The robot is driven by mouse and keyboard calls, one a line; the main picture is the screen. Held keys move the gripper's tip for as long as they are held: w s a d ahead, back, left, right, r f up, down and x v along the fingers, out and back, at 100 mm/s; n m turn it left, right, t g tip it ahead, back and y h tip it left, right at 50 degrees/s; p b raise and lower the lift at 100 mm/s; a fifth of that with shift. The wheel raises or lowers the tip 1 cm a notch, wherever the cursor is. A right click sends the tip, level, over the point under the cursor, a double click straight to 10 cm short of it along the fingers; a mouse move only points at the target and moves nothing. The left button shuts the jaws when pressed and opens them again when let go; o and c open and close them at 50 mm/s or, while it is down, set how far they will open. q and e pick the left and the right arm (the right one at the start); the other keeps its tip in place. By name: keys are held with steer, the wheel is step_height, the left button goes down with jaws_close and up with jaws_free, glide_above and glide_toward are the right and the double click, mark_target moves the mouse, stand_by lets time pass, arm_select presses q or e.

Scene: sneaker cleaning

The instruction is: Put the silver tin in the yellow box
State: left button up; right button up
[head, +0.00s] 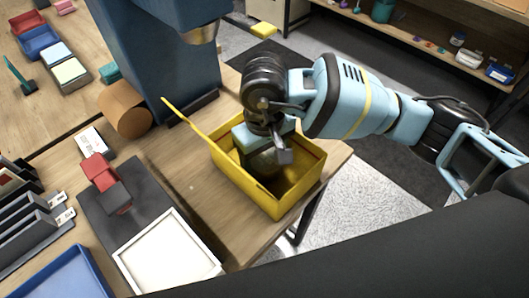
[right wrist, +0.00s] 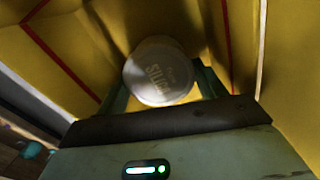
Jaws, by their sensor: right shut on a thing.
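The yellow box (head: 273,206) stands open on the wooden table near its right edge, its lid swung up at the left. My right gripper (head: 264,166) reaches down into the box from above. In the right wrist view, the silver tin (right wrist: 160,72) sits between the two fingers of my right gripper (right wrist: 163,88), which is shut on it. The yellow box walls (right wrist: 275,60) surround the tin there. In the head view the tin is hidden or too dark to tell apart. Whether it touches the box floor I cannot tell. My left gripper is not in view.
A white tray (head: 128,258) and a dark mat with a red block (head: 98,170) lie left of the box. Bare wood (head: 190,175) lies between mat and box.

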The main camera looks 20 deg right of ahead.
mark_target(264, 156)
steer(key=shift+f, duration=0.2)
steer(key=o, duration=0.8)
steer(key=shift+c, duration=0.2)
steer(key=shift+r, duration=0.15)
step_height(264, 156, up, 12)
steer(key=shift+r, duration=0.1)
